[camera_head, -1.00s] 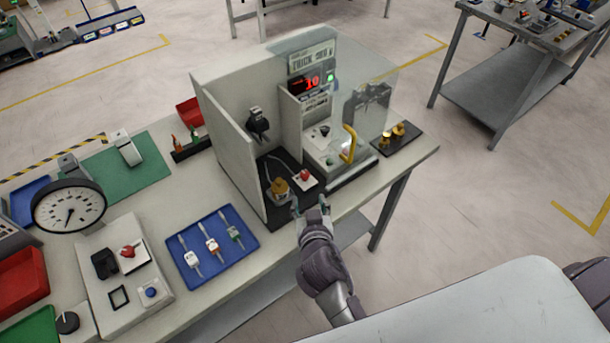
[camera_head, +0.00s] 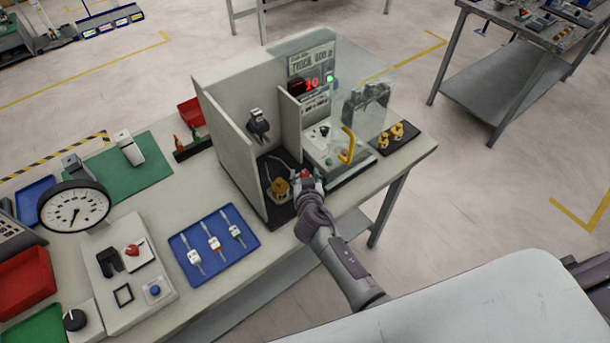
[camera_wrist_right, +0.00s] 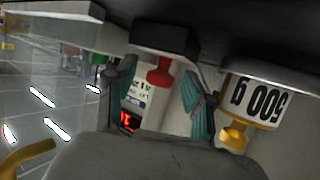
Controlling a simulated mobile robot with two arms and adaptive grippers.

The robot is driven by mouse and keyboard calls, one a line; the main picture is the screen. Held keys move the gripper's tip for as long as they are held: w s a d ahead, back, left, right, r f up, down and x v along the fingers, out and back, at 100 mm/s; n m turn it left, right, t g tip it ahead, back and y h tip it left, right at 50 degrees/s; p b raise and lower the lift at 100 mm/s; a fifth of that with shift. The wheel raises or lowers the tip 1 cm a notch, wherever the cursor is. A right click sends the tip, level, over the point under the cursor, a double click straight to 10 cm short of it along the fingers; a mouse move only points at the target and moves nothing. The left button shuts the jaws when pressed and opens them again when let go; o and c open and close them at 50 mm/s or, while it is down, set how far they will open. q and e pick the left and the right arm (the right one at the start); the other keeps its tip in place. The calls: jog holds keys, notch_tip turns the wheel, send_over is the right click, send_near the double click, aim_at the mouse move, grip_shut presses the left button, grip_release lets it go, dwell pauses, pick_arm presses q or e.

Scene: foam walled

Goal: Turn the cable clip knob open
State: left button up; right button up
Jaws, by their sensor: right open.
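The red knob (camera_head: 304,173) sits on its small block inside the walled booth, partly hidden by my right gripper. In the right wrist view the red knob (camera_wrist_right: 160,73) shows upside down under a dark block, between the two teal fingers. My right gripper (camera_head: 306,181) is open, with its fingers on either side of the knob. In the right wrist view its fingers (camera_wrist_right: 158,100) stand apart, and I see no clear contact with the knob. My left gripper is not in view.
A brass weight (camera_head: 279,189) stands just left of the knob; its label reads 500 g in the wrist view (camera_wrist_right: 252,103). The booth's left wall (camera_head: 232,157) is close by. A yellow handle (camera_head: 348,144) is at the right. A blue tray (camera_head: 188,241) with several clips lies outside.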

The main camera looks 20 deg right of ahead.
grip_shut()
jog(key=shift+d+r+n+y+p, duration=0.15)
jog(key=shift+n+y+p, duration=0.6)
jog(key=shift+y+p, duration=0.2)
jog(key=shift+d+r+n+y+p, duration=0.1)
jog(key=shift+n+y+p, duration=0.65)
jog(key=shift+y+p, duration=0.15)
jog(key=shift+f+n+y+p, duration=0.1)
jog(key=shift+n+y+p, duration=0.35)
jog(key=shift+n+y, duration=0.3)
jog(key=shift+f+n+g+y, duration=0.1)
jog(key=shift+n+g+y, duration=0.2)
jog(key=shift+n+y, duration=0.45)
jog(key=shift+y, duration=0.25)
